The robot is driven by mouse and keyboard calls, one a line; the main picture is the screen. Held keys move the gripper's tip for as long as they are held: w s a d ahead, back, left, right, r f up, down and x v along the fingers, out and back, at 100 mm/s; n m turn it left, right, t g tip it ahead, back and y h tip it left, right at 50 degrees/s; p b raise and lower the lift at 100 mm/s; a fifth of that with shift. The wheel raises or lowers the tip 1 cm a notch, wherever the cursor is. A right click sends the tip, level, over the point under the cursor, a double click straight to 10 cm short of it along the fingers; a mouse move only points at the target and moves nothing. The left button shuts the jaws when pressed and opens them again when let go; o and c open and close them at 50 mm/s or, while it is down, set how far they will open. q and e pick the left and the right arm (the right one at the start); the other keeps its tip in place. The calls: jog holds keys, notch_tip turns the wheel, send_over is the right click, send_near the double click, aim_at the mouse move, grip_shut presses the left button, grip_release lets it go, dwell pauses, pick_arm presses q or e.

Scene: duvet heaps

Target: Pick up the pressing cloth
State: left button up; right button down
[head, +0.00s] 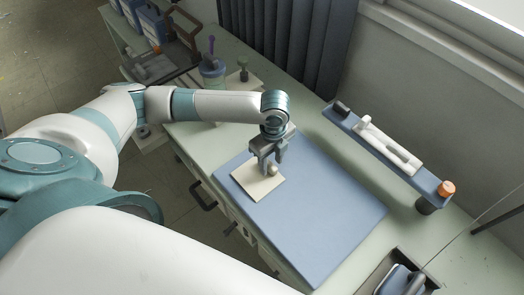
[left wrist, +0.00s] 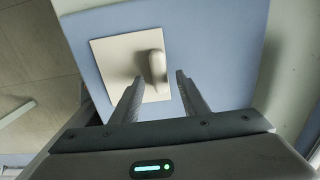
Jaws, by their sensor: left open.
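The pressing cloth (head: 252,185) is a cream square lying flat on a blue pad, with a rounded cream raised part (head: 272,169) near one edge. In the left wrist view the cloth (left wrist: 112,55) lies ahead of the fingers, and the raised part (left wrist: 157,66) stands near its right edge. My left gripper (head: 264,165) is above the cloth with its fingers pointing down. In the left wrist view its two fingertips (left wrist: 159,78) are apart, with the raised part showing between and just beyond them. Whether they touch it I cannot tell. My right gripper is out of view.
The blue pad (head: 325,215) covers much of the bench and is otherwise bare. A blue rail with a white piece (head: 390,145) and an orange knob (head: 447,188) stands to the right. A teal-grey canister (head: 212,70) stands behind. An open box (head: 400,280) is at lower right.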

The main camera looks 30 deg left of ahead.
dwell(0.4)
pick_arm(q)
grip_shut()
jog(key=shift+r+b, duration=0.35)
jog(key=shift+r, duration=0.2)
jog(key=r, duration=0.1)
jog(key=d+r+b, duration=0.1)
jog(key=r, duration=0.1)
jog(key=shift+s+r, duration=0.15)
jog(key=shift+s, duration=0.05)
jog(key=s+d+r+b, duration=0.2)
jog(key=s+d+r, duration=0.3)
jog(key=d, duration=0.4)
jog(key=shift+s+r, duration=0.2)
jog(key=shift+r, duration=0.6)
